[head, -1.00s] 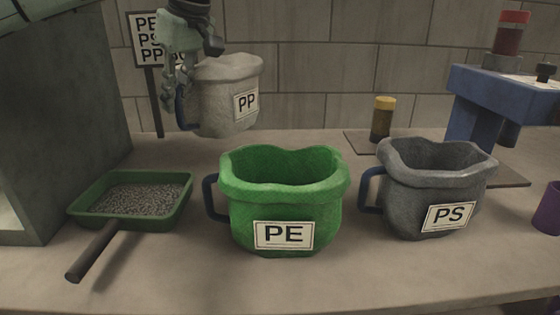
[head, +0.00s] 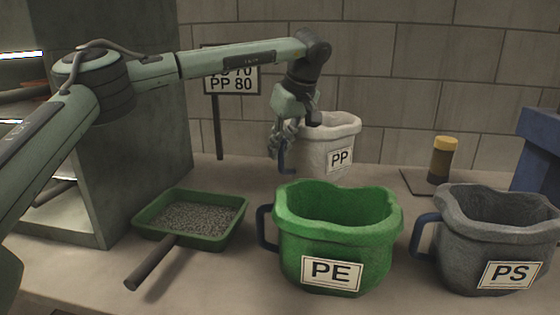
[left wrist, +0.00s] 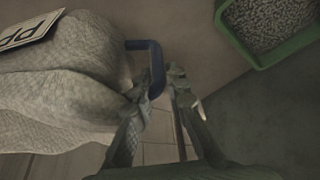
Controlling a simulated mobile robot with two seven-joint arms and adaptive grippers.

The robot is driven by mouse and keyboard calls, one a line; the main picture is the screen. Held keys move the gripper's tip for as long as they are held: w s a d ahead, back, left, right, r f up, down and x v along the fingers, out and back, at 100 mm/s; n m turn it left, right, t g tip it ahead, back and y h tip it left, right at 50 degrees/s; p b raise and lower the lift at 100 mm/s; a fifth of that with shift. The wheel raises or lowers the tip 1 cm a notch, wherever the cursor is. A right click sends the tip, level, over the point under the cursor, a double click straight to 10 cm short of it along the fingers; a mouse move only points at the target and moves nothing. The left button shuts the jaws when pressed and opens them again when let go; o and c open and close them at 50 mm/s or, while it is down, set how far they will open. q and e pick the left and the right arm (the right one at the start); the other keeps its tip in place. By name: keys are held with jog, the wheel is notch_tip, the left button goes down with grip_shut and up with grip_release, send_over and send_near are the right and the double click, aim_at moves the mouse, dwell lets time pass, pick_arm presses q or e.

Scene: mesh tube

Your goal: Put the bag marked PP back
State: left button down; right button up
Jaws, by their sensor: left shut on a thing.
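The white bag marked PP (head: 322,135) is upright at the back of the counter, behind the green bag marked PE (head: 335,218). My left gripper (head: 284,152) is at its left side, shut on its blue handle. In the left wrist view the bag (left wrist: 60,85) fills the left side, and the blue handle (left wrist: 155,68) lies at the fingers of my gripper (left wrist: 160,90). I cannot tell whether the bag's base touches the counter. My right gripper is out of view.
The grey PS bag (head: 495,235) stands at the right. A green scoop of pellets (head: 190,218) lies at the left. A sign (head: 231,80) stands behind it. A yellow-capped jar (head: 442,160) is at the back right. A grey cabinet wall (head: 130,120) rises at the left.

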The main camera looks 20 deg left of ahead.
aim_at(279, 172)
pick_arm(q)
notch_tip(279, 172, down, 3)
jog(key=shift+f, duration=0.5)
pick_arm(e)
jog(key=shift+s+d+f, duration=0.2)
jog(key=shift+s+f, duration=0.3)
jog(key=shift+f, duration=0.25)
pick_arm(q)
jog(key=shift+f, duration=0.15)
jog(key=c, duration=1.5)
grip_release()
jog(key=shift+c, duration=0.2)
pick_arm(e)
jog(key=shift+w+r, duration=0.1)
